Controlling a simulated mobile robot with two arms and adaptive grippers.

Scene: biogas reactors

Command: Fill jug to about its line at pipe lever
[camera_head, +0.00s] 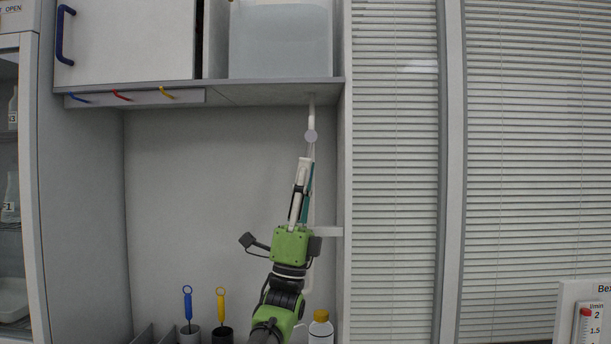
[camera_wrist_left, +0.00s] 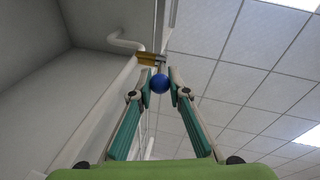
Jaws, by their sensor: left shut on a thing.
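My left gripper (camera_head: 305,165) reaches up in front of the back wall, just below the white pipe (camera_head: 311,115) that comes down from under the shelf. In the left wrist view my left gripper (camera_wrist_left: 159,78) has its fingertips on either side of a blue ball knob (camera_wrist_left: 159,84) and is shut on it. A brass valve piece (camera_wrist_left: 150,58) and a bent white pipe end (camera_wrist_left: 122,41) show just beyond the knob. A clear tank (camera_head: 280,38) of pale liquid stands above the shelf. I see no jug that I can make out. My right gripper is not in view.
The shelf edge (camera_head: 230,92) with coloured hooks hangs above the niche. Below are a white bottle with a yellow cap (camera_head: 321,328) and dark cups with a blue-handled tool (camera_head: 187,303) and a yellow-handled tool (camera_head: 221,305). Window blinds (camera_head: 530,150) lie right.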

